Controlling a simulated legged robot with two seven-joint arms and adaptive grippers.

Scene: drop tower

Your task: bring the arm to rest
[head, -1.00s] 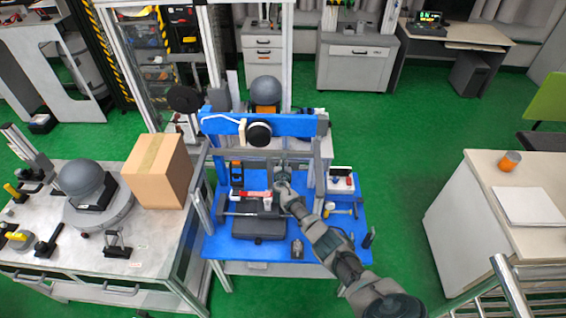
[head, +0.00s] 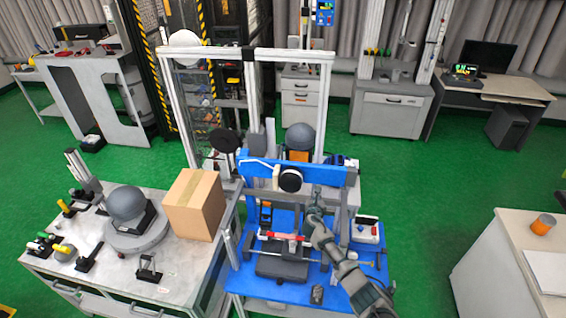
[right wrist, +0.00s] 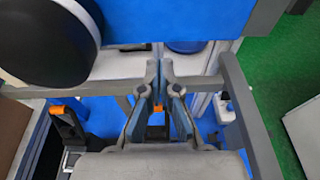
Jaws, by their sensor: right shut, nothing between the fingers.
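My right arm enters from the lower right of the head view and reaches over the blue drop tower bench (head: 350,292). My right gripper (head: 316,198) is shut and empty, near the tower's frame just below its blue crossbeam (head: 325,174). In the right wrist view the gripper's fingers (right wrist: 158,72) point towards the frame, with the blue beam (right wrist: 185,20) above them. A dark round disc (right wrist: 42,38) is close at the upper left there; it also shows on the beam in the head view (head: 290,180). Whether the gripper touches the frame cannot be told. My left gripper is out of view.
A light worktable (head: 190,275) at left carries a cardboard box (head: 193,205), a grey dome (head: 127,203) and small tools. A red-and-white bar (head: 283,237) lies on the bench. A white desk (head: 500,270) stands at right, with green floor (head: 420,195) between.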

